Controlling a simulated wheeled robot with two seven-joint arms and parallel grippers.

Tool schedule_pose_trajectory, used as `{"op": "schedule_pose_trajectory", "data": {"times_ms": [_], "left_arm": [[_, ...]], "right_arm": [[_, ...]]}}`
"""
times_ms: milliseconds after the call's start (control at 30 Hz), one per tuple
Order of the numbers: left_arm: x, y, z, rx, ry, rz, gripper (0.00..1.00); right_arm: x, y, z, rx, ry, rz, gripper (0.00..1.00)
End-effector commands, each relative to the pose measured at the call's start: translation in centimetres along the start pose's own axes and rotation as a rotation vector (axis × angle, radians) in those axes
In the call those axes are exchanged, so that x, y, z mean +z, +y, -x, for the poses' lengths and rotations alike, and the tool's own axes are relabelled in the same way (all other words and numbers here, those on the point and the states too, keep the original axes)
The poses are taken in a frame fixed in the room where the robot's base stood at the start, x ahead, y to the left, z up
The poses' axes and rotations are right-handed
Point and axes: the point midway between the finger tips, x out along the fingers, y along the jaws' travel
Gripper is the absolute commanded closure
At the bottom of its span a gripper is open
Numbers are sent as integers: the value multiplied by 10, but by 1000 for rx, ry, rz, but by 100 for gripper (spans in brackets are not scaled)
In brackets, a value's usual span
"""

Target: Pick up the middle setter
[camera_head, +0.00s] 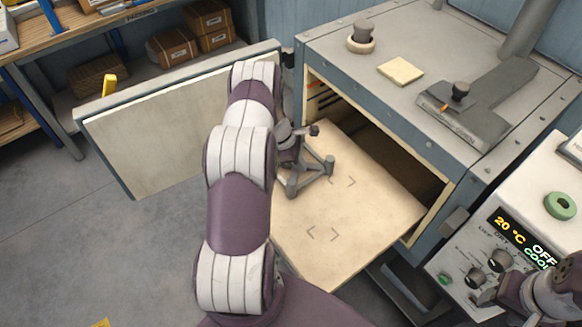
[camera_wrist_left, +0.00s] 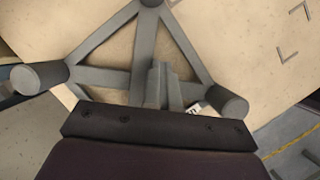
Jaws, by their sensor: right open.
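A grey three-cornered setter (camera_head: 318,168) with round posts at its corners is over the pale shelf (camera_head: 375,210) that juts from the open dryer. It fills much of the left wrist view (camera_wrist_left: 110,78). My left gripper (camera_wrist_left: 163,80) has its two fingers close together across a strut of the setter and looks shut on it. In the head view my left gripper (camera_head: 289,142) is partly hidden by my arm. I cannot tell whether the posts touch the shelf. My right gripper (camera_head: 492,292) is partly in view at the lower right, open, apart from the setter.
Corner marks (camera_head: 323,234) show on the bare near part of the shelf. The dryer's door (camera_head: 170,125) stands open on the left. A loose pale tile (camera_head: 400,71) lies on the dryer's top.

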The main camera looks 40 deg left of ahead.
Motion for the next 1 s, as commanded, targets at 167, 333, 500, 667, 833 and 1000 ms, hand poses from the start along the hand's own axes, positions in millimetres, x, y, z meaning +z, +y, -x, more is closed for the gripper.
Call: {"op": "schedule_pose_trajectory", "data": {"times_ms": [167,333,500,667,833,1000], "left_arm": [[-10,-13,-16,-24,10,14,100],[-10,-12,-15,-22,10,14,100],[-6,-11,-6,-19,10,13,100],[10,-8,31,-14,9,10,100],[26,-7,67,-13,7,10,100],[33,-6,82,-14,7,9,100]], "right_arm": [[1,0,-4,0,0,0,50],[0,0,-4,0,0,0,50],[1,0,-8,0,0,0,50],[2,0,-15,0,0,0,50],[2,0,-19,0,0,0,50],[2,0,-19,0,0,0,50]]}}
